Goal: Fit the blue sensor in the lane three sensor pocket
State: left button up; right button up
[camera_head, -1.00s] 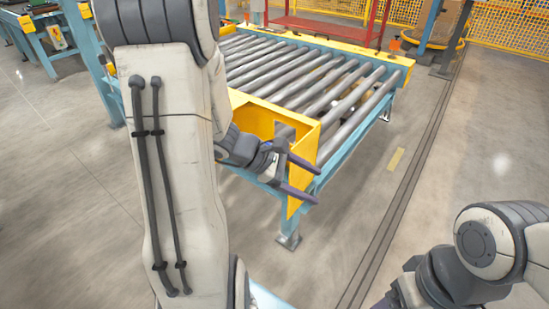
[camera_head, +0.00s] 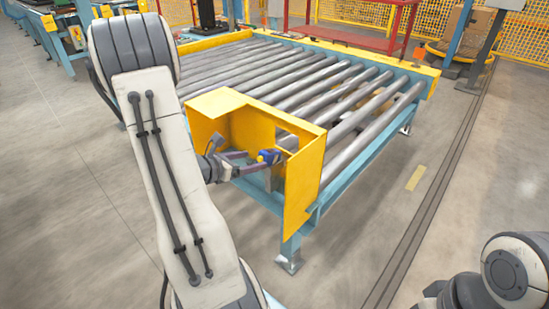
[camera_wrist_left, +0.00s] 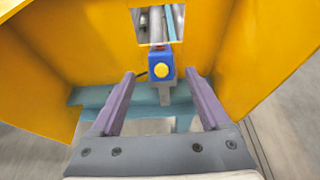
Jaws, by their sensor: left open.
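The blue sensor (camera_head: 268,157) is a small blue block with a yellow round face, which shows clearly in the left wrist view (camera_wrist_left: 161,66). It sits at the front of the yellow guard (camera_head: 305,185), just below a square opening, above a grey bracket (camera_wrist_left: 165,95). I cannot tell how it is seated or whether this is the lane three pocket. My left gripper (camera_head: 262,165) is open, its two purple-grey fingers pointing at the sensor. In the left wrist view the sensor lies centred between and slightly beyond the fingertips, with gaps on both sides.
Yellow guard walls flank my left gripper on both sides. Grey conveyor rollers (camera_head: 300,78) on a light blue frame (camera_head: 355,170) lie behind. A red table (camera_head: 350,38) and yellow fence stand further back.

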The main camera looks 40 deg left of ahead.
aim_at(259, 158)
pick_arm(q)
jog(key=x, duration=0.3)
jog(key=shift+w+f+b, duration=0.1)
jog(key=shift+b, duration=0.2)
jog(key=b+x, duration=0.1)
jog(key=x, duration=0.3)
jog(key=shift+w+d, duration=0.1)
jog(key=shift+w, duration=0.05)
jog(key=shift+w+f+b, duration=0.1)
jog(key=shift+w+b, duration=0.2)
jog(key=shift+w, duration=0.2)
grip_shut()
